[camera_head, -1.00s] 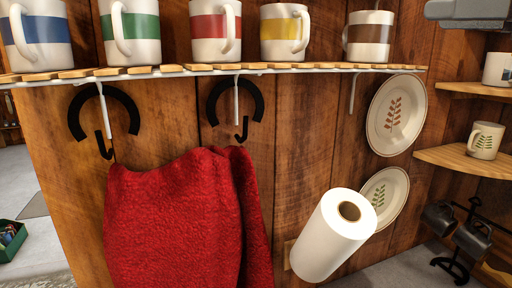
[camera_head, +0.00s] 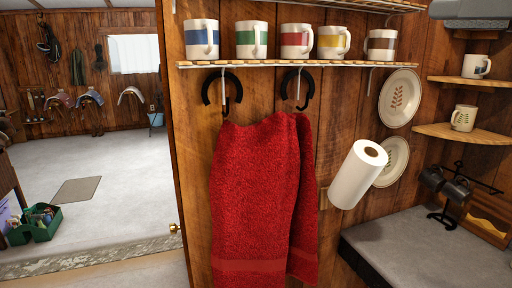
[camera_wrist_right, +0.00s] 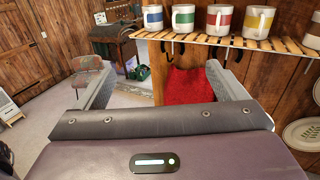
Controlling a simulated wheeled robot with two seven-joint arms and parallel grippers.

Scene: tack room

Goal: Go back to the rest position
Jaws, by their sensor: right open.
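My right gripper (camera_wrist_right: 160,72) shows from behind in the right wrist view. Its two grey fingers stand wide apart with nothing between them. Beyond the fingers, the red towel (camera_wrist_right: 188,87) hangs on the wooden wall, seemingly apart from them. In the head view a grey part of my right arm or gripper (camera_head: 470,9) shows at the top right corner, cut off by the edge. My left gripper is not in view.
Several striped mugs stand on a slatted shelf (camera_head: 300,65) above the hanging red towel (camera_head: 255,190). A paper roll (camera_head: 357,175) and plates (camera_head: 400,98) are on the wall to the right. A grey counter (camera_head: 425,250) is lower right. Open floor (camera_head: 110,160) lies left.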

